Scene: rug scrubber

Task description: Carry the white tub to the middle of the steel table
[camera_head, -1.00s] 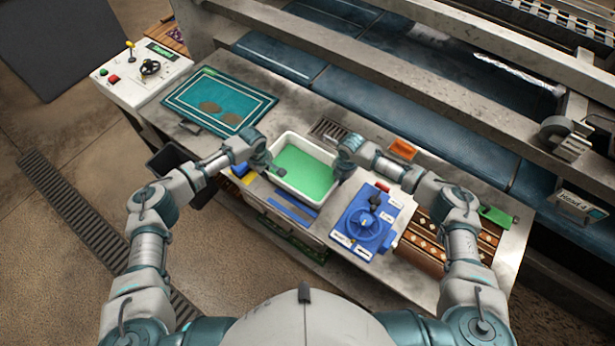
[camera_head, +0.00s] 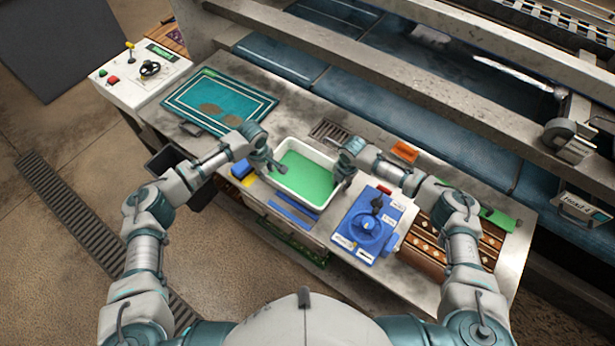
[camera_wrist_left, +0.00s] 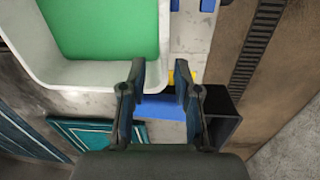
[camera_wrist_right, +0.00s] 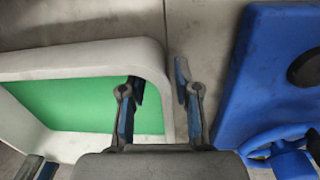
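The white tub (camera_head: 322,205) holds green liquid and sits near the front edge of the steel table (camera_head: 300,112). My left gripper (camera_head: 277,166) is at the tub's left side. In the left wrist view its fingers (camera_wrist_left: 160,75) are apart, with the tub's wall showing between them. My right gripper (camera_head: 345,178) is at the tub's right side. In the right wrist view its fingers (camera_wrist_right: 160,85) are apart too, with the tub's rim (camera_wrist_right: 155,62) between them. I cannot tell how deep the fingers reach or whether they touch the wall.
A blue device with a round handle (camera_head: 368,225) stands close to the tub's right. A blue block (camera_head: 240,169) and a yellow one lie at its left. A teal framed panel (camera_head: 215,98) lies further left. A floor grate (camera_head: 60,205) runs at left.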

